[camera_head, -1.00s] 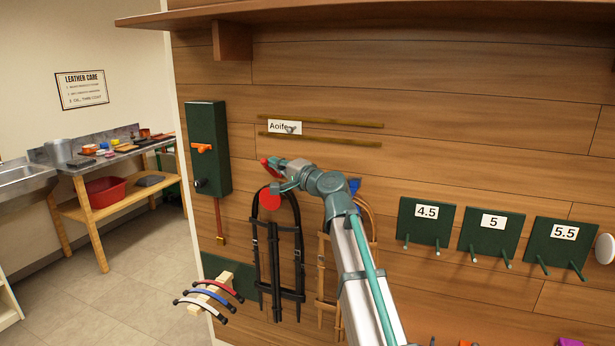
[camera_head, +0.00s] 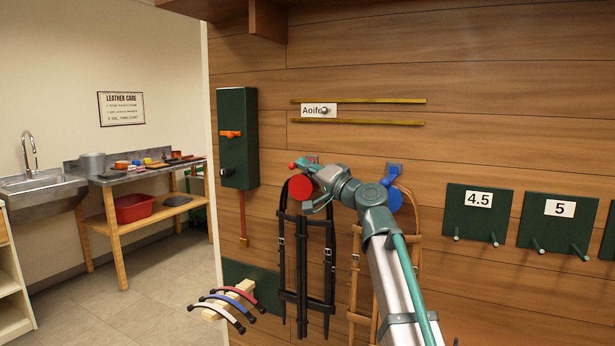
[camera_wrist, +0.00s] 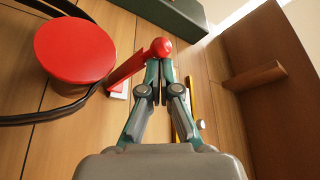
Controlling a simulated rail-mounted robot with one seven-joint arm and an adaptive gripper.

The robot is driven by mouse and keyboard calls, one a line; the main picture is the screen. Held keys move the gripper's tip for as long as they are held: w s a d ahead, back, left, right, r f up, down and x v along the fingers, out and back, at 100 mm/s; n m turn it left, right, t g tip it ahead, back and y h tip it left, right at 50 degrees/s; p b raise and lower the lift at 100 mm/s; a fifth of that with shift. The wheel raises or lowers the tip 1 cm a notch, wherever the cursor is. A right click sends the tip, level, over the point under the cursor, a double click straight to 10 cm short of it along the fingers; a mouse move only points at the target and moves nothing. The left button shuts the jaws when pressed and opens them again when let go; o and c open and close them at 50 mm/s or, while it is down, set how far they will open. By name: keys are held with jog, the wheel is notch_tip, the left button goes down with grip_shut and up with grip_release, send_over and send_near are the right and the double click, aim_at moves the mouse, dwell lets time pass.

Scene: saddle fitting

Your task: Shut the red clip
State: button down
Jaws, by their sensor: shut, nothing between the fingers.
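The red clip shows in the wrist view as a red lever (camera_wrist: 128,70) ending in a red ball (camera_wrist: 160,47). A large red disc (camera_wrist: 75,50) is to its left. My gripper (camera_wrist: 160,70) is shut and empty, with its fingertips at or very near the ball; contact cannot be told. The lever stands at an angle; how far it is open is unclear. In the head view the red disc (camera_head: 300,188) hangs on the wooden wall above a black bridle (camera_head: 302,260), and my gripper partly covers the clip area.
A blue disc (camera_head: 393,200) with a tan bridle (camera_head: 358,285) hangs just right, behind my arm. A green box (camera_head: 238,135) with an orange handle is at left. Brass rails (camera_head: 360,101) with a name card run above. Green numbered panels (camera_head: 478,212) are at right.

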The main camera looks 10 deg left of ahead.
jog(key=v, duration=1.2)
jog(key=shift+r, duration=0.15)
